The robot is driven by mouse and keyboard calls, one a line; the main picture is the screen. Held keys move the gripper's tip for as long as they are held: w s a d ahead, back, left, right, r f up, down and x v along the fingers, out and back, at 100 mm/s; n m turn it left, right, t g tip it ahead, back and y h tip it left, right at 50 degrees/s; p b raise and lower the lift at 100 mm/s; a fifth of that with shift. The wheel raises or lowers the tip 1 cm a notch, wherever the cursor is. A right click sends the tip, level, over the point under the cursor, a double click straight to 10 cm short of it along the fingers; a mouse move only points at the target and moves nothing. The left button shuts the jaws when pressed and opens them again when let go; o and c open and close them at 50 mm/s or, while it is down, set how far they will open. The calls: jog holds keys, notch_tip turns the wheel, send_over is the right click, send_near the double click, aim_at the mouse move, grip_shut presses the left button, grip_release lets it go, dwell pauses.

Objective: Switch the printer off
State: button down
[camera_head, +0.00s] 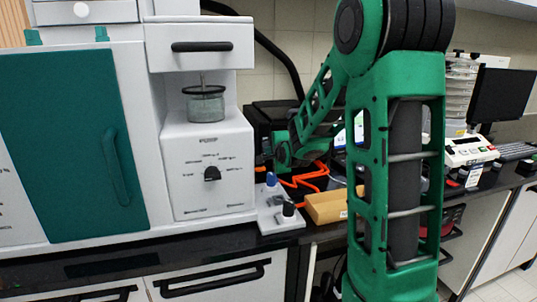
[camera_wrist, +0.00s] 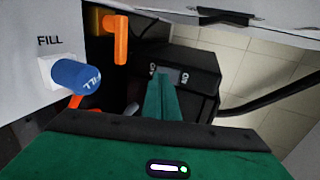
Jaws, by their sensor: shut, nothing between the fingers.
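The printer appears to be the black box (camera_head: 272,112) behind my arm in the head view, beside the white cabinet. In the wrist view, a black housing (camera_wrist: 205,70) carries a grey switch plate (camera_wrist: 170,76) with ON lettering at its right and partly readable lettering at its left. My gripper (camera_wrist: 160,78) is shut and empty, its green fingers pointing at this plate and covering part of it. I cannot tell whether the fingertips touch it, nor which way the switch is set. In the head view my gripper is small and partly hidden by my arm.
A blue FILL knob (camera_wrist: 78,75) and an orange lever (camera_wrist: 117,38) lie close left of my fingers. Orange tubing (camera_head: 308,178), a white valve block (camera_head: 275,215) and a tan box (camera_head: 326,207) crowd the counter. A black cable (camera_wrist: 280,95) runs at the right.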

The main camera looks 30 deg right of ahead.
jog(key=shift+x, duration=0.85)
jog(key=shift+w+d, duration=0.1)
jog(key=shift+d+f, duration=0.15)
jog(key=shift+f, duration=0.1)
jog(key=shift+d+r, duration=0.1)
jog(key=shift+r, duration=0.15)
